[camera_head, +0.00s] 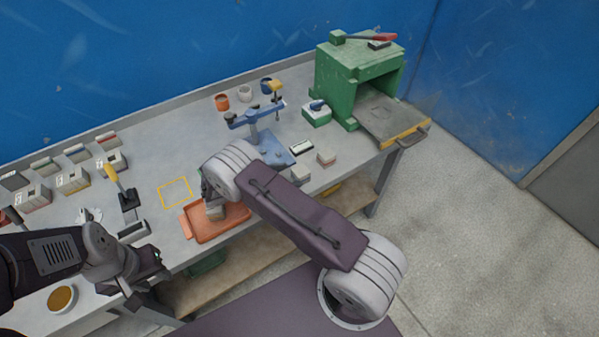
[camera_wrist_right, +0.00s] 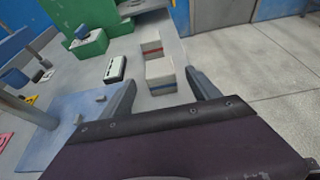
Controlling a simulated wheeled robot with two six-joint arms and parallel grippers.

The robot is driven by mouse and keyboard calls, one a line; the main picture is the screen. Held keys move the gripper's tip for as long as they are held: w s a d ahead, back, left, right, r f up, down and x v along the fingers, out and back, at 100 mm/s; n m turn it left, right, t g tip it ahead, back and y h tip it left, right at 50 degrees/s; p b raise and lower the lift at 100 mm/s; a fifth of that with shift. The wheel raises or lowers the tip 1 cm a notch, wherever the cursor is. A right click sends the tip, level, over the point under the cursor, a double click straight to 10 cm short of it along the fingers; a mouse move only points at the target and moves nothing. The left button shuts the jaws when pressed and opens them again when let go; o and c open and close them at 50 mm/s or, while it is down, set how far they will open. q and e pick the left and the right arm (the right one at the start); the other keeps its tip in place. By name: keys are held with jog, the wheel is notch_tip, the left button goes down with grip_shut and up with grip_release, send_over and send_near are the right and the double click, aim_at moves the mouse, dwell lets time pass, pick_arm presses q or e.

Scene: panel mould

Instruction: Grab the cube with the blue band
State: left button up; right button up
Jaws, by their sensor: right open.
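The cube with the blue band (camera_wrist_right: 160,76) is a pale block on the grey table in the right wrist view. My right gripper (camera_wrist_right: 163,90) is open, its two fingers apart, and the cube shows beyond and between the tips, not gripped. In the head view a small pale cube (camera_head: 301,174) stands right of the blue fixture, likely the same one; its band is not readable there. My right arm hides most of the right gripper in the head view. My left gripper (camera_head: 138,288) is low at the table's front left edge; its jaw opening is unclear.
A cube with a red band (camera_wrist_right: 152,48) stands just behind the blue-banded one; a dark-faced device (camera_wrist_right: 115,69) lies to its left. The blue fixture (camera_head: 270,150), orange tray (camera_head: 190,228) and green press (camera_head: 345,85) are nearby. The table's edge lies just right of the cubes.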

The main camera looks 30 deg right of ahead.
aim_at(297, 173)
jog(key=x, duration=0.3)
jog(key=shift+d+f+p, duration=0.1)
jog(key=shift+d+p, duration=0.25)
jog(key=shift+p, duration=0.05)
jog(key=shift+w+d+p, duration=0.1)
jog(key=shift+d+p, duration=0.2)
jog(key=shift+d, duration=0.1)
jog(key=p+x, duration=0.1)
jog(key=x, duration=0.2)
jog(key=shift+d, duration=0.35)
jog(key=shift+d+f, duration=0.25)
jog(key=shift+d, duration=0.05)
jog(key=shift+a, duration=0.15)
jog(key=c, duration=1)
grip_shut()
